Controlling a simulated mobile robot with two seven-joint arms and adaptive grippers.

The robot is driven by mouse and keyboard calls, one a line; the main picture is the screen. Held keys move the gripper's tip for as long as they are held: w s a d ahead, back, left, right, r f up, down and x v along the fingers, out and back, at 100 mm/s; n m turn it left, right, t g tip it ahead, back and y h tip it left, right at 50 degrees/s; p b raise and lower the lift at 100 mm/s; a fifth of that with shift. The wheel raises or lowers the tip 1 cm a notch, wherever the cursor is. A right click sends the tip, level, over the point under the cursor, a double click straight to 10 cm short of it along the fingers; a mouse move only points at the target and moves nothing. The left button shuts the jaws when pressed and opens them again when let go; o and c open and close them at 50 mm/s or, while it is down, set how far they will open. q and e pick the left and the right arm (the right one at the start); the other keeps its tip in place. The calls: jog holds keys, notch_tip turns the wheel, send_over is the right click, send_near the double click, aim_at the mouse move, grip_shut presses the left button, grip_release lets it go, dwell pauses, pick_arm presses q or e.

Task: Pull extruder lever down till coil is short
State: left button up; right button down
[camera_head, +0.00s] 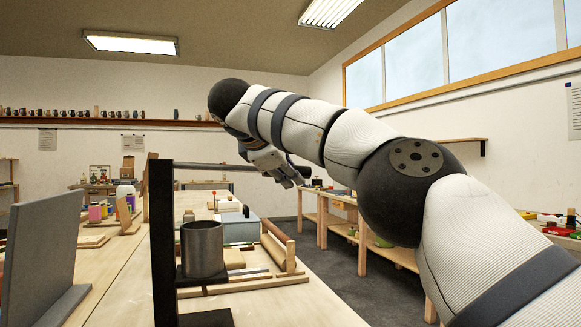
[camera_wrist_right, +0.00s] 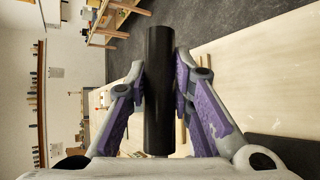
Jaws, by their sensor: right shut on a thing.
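The extruder stands on the bench in the head view, with a tall black post (camera_head: 161,240) and a grey metal barrel (camera_head: 202,249) on a dark bracket. Its lever (camera_head: 215,165) runs nearly level from the post's upper part to the right. My right gripper (camera_head: 288,175) is at the lever's far end. In the right wrist view, the black handle (camera_wrist_right: 159,125) lies between the purple-padded fingers, which are shut on it. I cannot make out a coil below the barrel. My left gripper is not in view.
A grey upright panel (camera_head: 42,235) stands at the left. A wooden tray with a roller (camera_head: 278,250) and a blue-grey box (camera_head: 239,228) lie beyond the barrel. More workbenches stand along the right. The bench's right front is clear.

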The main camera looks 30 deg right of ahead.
jog(key=c, duration=1.4)
grip_release()
jog(key=v, duration=1.2)
